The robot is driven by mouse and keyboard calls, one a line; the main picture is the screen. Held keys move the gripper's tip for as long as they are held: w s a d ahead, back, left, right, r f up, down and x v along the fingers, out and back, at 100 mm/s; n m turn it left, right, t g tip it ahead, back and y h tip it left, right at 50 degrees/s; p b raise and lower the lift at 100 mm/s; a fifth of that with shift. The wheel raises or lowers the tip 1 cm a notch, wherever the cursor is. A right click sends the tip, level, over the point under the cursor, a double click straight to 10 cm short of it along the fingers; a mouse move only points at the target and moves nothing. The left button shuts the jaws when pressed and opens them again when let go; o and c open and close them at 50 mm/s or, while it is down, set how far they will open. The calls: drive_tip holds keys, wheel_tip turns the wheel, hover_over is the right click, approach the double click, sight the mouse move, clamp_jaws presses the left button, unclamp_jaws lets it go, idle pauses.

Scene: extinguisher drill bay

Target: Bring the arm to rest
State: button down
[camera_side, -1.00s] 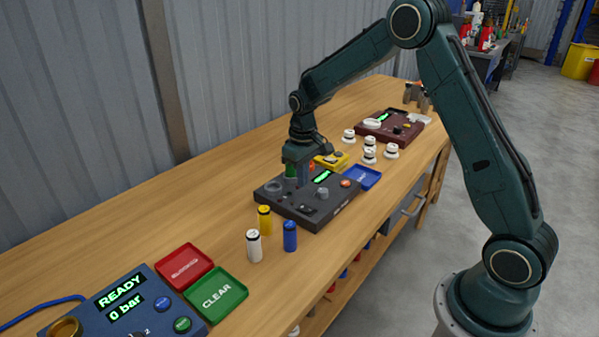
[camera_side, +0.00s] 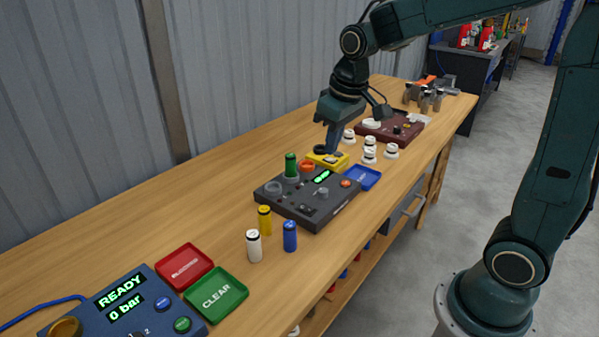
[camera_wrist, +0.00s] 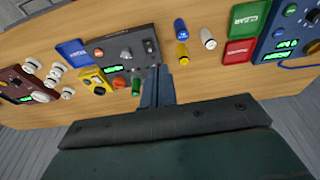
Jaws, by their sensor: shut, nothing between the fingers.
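My gripper (camera_side: 331,148) is shut and empty. In the side view it points down above the bench, near the yellow device (camera_side: 342,163) and behind the dark grey console (camera_side: 305,211). Whether it touches the yellow device is hard to tell there. In the wrist view the closed fingers (camera_wrist: 158,70) reach toward the near edge of the console (camera_wrist: 130,55), with nothing between them. A green cylinder (camera_side: 291,165) stands upright in a socket of the console, apart from the gripper; it also shows in the wrist view (camera_wrist: 136,87).
Yellow, white and blue cylinders (camera_side: 290,236) stand in front of the console. Red and green trays (camera_side: 216,294) and a blue READY box (camera_side: 125,305) are at front left. A corrugated wall (camera_side: 80,120) backs the bench.

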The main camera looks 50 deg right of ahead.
drive_tip(key=s+a+r+t, duration=0.1)
drive_tip(key=s+a, duration=0.1)
drive_tip(key=s, duration=0.7)
drive_tip(key=s+a+r+t, duration=0.1)
drive_tip(key=s+r+t, duration=0.1)
drive_tip(key=s, duration=0.7)
drive_tip(key=shift+s+a+r, duration=0.2)
drive_tip(key=shift+a+r, duration=0.1)
drive_tip(key=shift+a, duration=0.05)
